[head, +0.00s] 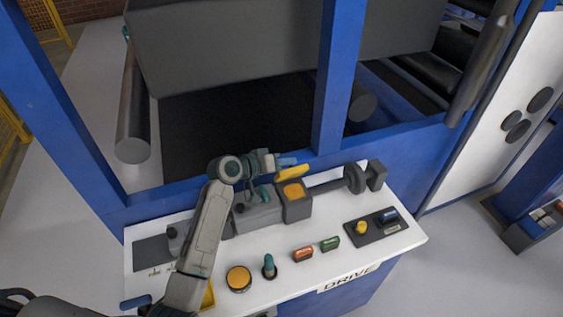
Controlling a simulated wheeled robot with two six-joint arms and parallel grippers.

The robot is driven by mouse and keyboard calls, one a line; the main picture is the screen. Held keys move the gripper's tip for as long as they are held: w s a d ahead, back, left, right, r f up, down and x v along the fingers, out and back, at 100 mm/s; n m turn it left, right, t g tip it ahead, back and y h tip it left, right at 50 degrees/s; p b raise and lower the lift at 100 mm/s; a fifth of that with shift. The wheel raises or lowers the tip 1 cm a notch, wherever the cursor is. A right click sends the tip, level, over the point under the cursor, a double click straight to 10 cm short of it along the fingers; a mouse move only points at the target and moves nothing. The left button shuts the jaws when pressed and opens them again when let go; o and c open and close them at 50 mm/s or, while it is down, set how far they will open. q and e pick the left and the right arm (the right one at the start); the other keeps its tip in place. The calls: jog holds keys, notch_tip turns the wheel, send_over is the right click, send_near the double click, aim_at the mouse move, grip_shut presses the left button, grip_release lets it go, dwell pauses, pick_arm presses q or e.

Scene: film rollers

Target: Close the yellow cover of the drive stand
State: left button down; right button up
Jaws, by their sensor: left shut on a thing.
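The drive stand (222,262) is a white-topped bench with a DRIVE label on its front edge. A grey block (297,209) with an orange-yellow top face stands at the back of it, beside a grey shaft. The yellow cover (293,172) shows as a narrow slanted strip just above and behind this block, apart from its top face, so it looks raised. My left gripper (279,162) reaches over from the left and is shut at the cover's upper left edge. The exact contact is small and partly hidden by the fingers. My right gripper is out of view.
On the stand are a round orange button (239,278), a teal-tipped lever (269,265), red (303,254) and green (330,243) switches and a dark control plate (374,229). A blue post (330,80) rises close behind the block.

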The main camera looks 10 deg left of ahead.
aim_at(284, 174)
pick_arm(q)
jog(key=shift+s+d+f+m+t+b, duration=0.3)
jog(key=shift+s+d+f+m+b, duration=0.1)
jog(key=shift+s+m+b, duration=0.2)
jog(key=shift+s+d+t+b, duration=0.25)
jog(key=shift+s+t+b, duration=0.05)
jog(key=shift+s+b, duration=0.05)
jog(key=shift+s+d+f, duration=0.2)
jog(key=shift+s, duration=0.2)
jog(key=c, duration=1.2)
grip_release()
jog(key=shift+d, duration=0.1)
jog(key=shift+r, duration=0.1)
jog(key=shift+m, duration=0.3)
